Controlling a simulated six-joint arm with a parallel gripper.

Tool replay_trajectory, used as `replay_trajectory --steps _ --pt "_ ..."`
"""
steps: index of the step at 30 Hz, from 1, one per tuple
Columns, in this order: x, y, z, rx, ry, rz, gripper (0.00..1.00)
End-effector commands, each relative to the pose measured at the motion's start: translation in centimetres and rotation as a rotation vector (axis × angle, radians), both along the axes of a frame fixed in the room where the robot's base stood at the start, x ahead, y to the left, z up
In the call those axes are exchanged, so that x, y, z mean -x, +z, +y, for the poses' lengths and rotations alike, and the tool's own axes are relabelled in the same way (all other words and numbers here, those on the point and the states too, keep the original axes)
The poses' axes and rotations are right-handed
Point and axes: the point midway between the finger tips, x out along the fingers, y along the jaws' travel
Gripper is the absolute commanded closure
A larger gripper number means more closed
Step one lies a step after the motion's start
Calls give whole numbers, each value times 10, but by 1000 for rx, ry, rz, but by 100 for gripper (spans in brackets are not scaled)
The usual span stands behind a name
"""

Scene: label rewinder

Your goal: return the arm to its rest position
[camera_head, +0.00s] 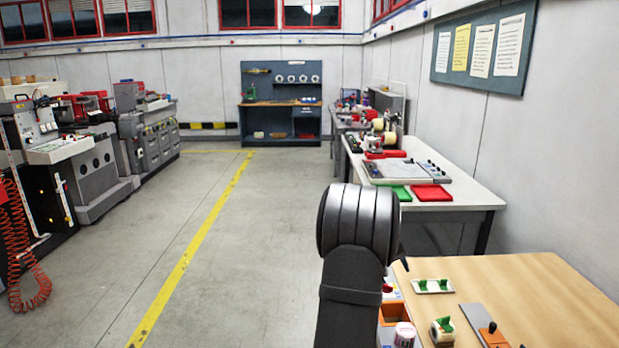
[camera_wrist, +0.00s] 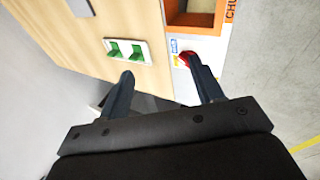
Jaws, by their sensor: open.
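My arm rises in the lower middle of the head view, with its dark rounded joint in front of the wooden table (camera_head: 530,300). My gripper (camera_wrist: 165,85) shows in the wrist view with two dark fingers spread apart and nothing between them. The fingers point toward the table edge. The right finger's tip overlaps a small red object (camera_wrist: 184,60) in the picture; I cannot tell whether they touch. The left finger's tip shows just below a white plate with green pieces (camera_wrist: 128,51).
An orange bin (camera_head: 393,314) and a white roll (camera_head: 404,334) are beside the table's left edge. A small roll holder (camera_head: 442,332) and a grey plate with an orange block (camera_head: 485,328) sit on the table. Open floor (camera_head: 110,270) with a yellow line lies left.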

Motion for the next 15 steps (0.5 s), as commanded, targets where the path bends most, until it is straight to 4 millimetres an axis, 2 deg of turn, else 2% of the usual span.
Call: replay_trajectory --steps 6,15 --pt "-3 -21 -7 143 192 153 40" --pt "-8 -36 -13 281 375 305 40"
